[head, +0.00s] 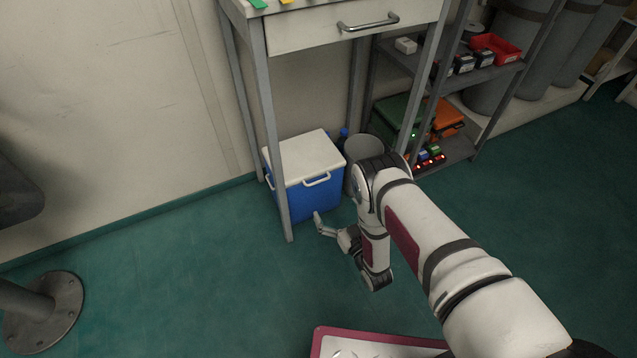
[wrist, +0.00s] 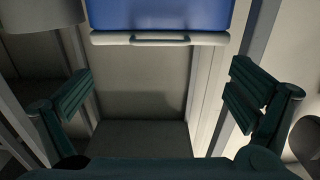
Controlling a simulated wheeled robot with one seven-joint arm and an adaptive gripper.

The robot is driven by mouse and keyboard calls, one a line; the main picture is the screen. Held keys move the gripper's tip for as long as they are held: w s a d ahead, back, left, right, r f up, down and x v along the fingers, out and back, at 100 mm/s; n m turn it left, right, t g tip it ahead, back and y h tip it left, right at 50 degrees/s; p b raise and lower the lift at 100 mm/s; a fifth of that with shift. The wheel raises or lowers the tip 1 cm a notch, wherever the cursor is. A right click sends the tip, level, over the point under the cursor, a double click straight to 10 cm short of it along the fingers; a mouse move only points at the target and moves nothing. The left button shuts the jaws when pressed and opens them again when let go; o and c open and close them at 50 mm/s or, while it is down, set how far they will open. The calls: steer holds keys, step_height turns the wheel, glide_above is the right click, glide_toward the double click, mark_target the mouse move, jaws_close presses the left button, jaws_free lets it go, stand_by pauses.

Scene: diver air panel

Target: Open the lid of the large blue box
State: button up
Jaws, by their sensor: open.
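The large blue box (head: 293,205) stands on the floor under the drawer table, with its white lid (head: 302,156) shut on top. A white handle (head: 316,180) shows at its front. My gripper (head: 318,219) is low in front of the box, near its lower right front, apart from it as far as I can tell. In the wrist view the blue box (wrist: 160,14) appears upside down at the top, with the pale lid edge (wrist: 105,39) and handle (wrist: 160,41) below it. My gripper (wrist: 160,76) is open there, with nothing between its fingers.
A table leg (head: 272,150) rises close to the box's front left. A grey bin (head: 362,150) stands to its right, and a metal shelf (head: 450,75) with cases and boxes is farther right. A drawer (head: 350,28) hangs above.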

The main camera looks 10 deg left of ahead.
mark_target(318, 182)
steer(key=b+x, duration=0.4)
steer(key=x, duration=0.8)
steer(key=shift+c, duration=0.2)
